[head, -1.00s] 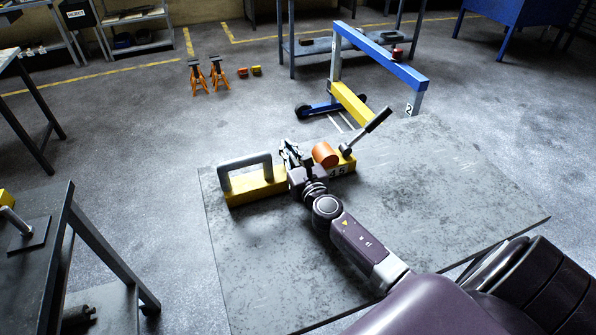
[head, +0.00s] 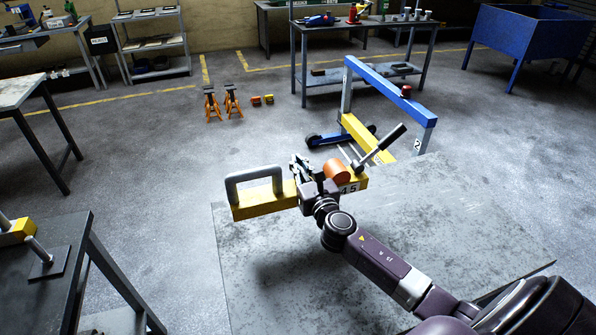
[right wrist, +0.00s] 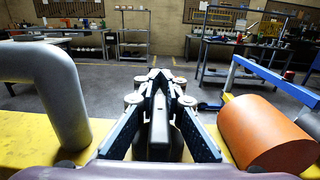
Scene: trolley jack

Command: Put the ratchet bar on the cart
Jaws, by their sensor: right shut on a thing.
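The ratchet bar appears to be the yellow bar (head: 265,209) with a grey loop handle (head: 255,174), an orange cylinder (head: 335,173) and a black-gripped lever (head: 385,143). My right gripper (head: 300,168) is shut on a dark grip at its middle, between handle and cylinder. The right wrist view shows the fingers (right wrist: 160,82) closed there, above the yellow surface (right wrist: 15,130). The bar is level over the far edge of a large scuffed grey top (head: 390,235), perhaps the cart's; a soft shadow lies on it. My left gripper is not in view.
A blue and yellow wheeled frame (head: 390,85) marked 2 stands just beyond the bar. Orange jack stands (head: 222,103) are on the floor behind. A dark table (head: 45,270) stands at near left. A workbench (head: 362,30) is at the back.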

